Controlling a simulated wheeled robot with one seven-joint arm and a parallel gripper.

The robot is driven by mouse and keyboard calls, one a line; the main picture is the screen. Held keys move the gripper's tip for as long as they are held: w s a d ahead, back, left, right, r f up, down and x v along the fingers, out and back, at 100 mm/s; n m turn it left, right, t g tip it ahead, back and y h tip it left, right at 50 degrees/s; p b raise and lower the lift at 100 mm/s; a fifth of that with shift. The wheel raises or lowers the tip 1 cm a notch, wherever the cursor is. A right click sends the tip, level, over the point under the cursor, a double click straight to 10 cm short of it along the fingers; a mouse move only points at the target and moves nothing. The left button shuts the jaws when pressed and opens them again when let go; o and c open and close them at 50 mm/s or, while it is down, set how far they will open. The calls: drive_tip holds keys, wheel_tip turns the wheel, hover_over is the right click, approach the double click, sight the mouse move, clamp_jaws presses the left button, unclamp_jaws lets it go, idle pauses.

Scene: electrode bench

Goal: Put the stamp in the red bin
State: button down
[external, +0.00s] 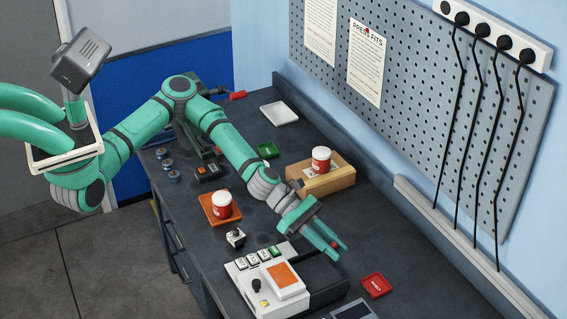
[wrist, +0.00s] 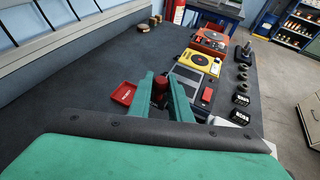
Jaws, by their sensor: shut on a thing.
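My gripper (external: 333,247) is shut on the stamp, a small dark red piece that shows only as a red bit (external: 336,243) at the fingertips in the external view. In the wrist view the stamp (wrist: 160,88) sits between the two green fingers (wrist: 161,98), partly hidden by them. The red bin (external: 376,285) is a shallow tray with white lettering on the dark bench.
A white device with an orange panel (external: 285,276) stands near my gripper. A red-and-white cup (external: 222,206) stands on an orange tray, another on a wooden box (external: 330,184). A green tray (external: 268,150) and white tray (external: 279,113) lie farther back. Bench around the bin is clear.

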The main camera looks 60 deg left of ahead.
drive_tip(key=w+d+f, duration=0.2)
drive_tip(key=w, duration=0.1)
drive_tip(key=w+d+f, duration=0.2)
drive_tip(key=w+f, duration=0.1)
drive_tip(key=w, duration=0.1)
drive_tip(key=w+d+f, duration=0.2)
drive_tip(key=w+f, duration=0.1)
drive_tip(key=w, duration=0.1)
drive_tip(key=shift+f, duration=0.25)
drive_tip(key=shift+w+d+f, duration=0.2)
drive_tip(key=shift+w+f, duration=0.1)
drive_tip(key=shift+f, duration=0.1)
drive_tip(key=shift+w+d+f, duration=0.1)
drive_tip(key=shift+w+f, duration=0.1)
drive_tip(key=shift+f, duration=1.6)
drive_tip(key=shift+f, duration=0.15)
drive_tip(key=c, duration=1.6)
unclamp_jaws()
drive_tip(key=shift+c, duration=0.2)
